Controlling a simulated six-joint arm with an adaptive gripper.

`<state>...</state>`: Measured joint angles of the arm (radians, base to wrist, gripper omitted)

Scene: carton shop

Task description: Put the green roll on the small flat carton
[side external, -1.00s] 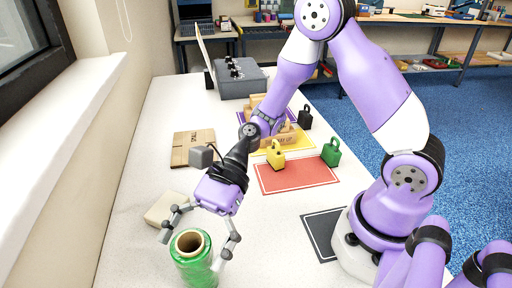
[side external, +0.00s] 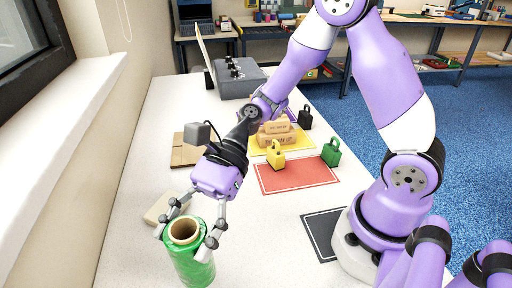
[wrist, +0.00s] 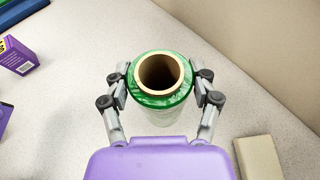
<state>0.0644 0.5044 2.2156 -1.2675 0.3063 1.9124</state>
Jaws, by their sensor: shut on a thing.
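The green roll (side external: 195,265) is a film-wrapped cylinder with a brown cardboard core, at the near end of the table. It also shows in the wrist view (wrist: 160,101). My gripper (side external: 191,233) is shut on it, one finger on each side near its top. The roll leans slightly in the side view; its underside and any gap to the table are hard to tell.
A beige block (side external: 160,208) lies close behind the roll. A yellow padlock (side external: 275,157) and a green padlock (side external: 331,154) stand by a red mat (side external: 297,178). Brown cartons (side external: 277,139) sit on a yellow mat. A purple box (wrist: 15,56) shows in the wrist view.

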